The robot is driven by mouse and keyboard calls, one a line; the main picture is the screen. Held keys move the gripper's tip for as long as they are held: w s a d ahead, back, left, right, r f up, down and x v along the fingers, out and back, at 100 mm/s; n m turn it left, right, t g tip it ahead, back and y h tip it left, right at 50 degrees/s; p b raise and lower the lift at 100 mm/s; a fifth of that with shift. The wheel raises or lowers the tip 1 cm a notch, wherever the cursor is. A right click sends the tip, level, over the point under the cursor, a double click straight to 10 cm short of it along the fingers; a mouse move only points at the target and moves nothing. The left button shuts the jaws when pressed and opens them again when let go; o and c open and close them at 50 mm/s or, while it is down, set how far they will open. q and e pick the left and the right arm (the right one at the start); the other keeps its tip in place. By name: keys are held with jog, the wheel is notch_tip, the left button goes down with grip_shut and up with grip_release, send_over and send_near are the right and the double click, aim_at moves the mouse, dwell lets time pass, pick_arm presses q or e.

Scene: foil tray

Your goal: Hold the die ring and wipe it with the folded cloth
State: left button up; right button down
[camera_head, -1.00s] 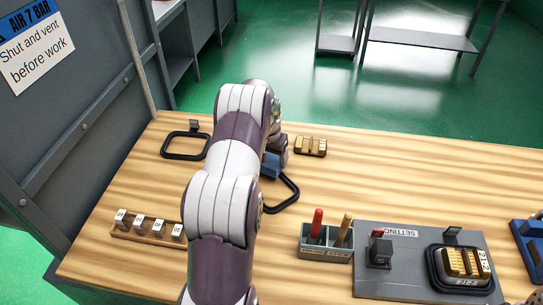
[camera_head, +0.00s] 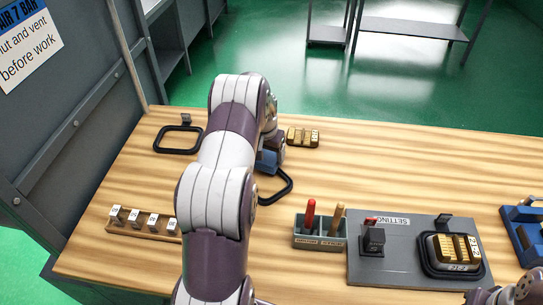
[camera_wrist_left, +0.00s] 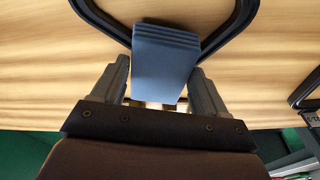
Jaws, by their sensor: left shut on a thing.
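My left gripper (camera_wrist_left: 160,74) is shut on a blue folded cloth (camera_wrist_left: 165,62), which shows several layers at its far edge. In the head view the cloth (camera_head: 267,161) is partly hidden by my left arm. A black ring with rounded corners (camera_head: 278,193) lies at the cloth; in the left wrist view its bar (camera_wrist_left: 235,25) runs out on both sides of the cloth, which covers the middle. I cannot tell whether they touch. A second black ring (camera_head: 158,149) lies at the back left. A third (camera_head: 430,262) surrounds a brass block on the grey plate.
A brass block (camera_head: 303,137) sits behind the cloth. A wooden rack of small marked blocks (camera_head: 122,228) stands left. A tool holder (camera_head: 320,240) and the grey setting plate (camera_head: 365,268) stand right. A blue fixture (camera_head: 525,228) is at the right edge. The back right tabletop is clear.

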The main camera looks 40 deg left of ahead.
pick_arm(q)
jog(key=shift+w+a+f, duration=0.15)
jog(key=shift+a+f, duration=0.05)
jog(key=shift+a, duration=0.7)
notch_tip(320, 180, up, 6)
jog(key=p, duration=0.4)
jog(key=shift+r, duration=0.15)
jog(key=shift+w+a, duration=0.1)
jog(key=shift+w, duration=0.05)
notch_tip(320, 180, up, 3)
jog(key=shift+f+p, duration=0.1)
jog(key=shift+p, duration=1.1)
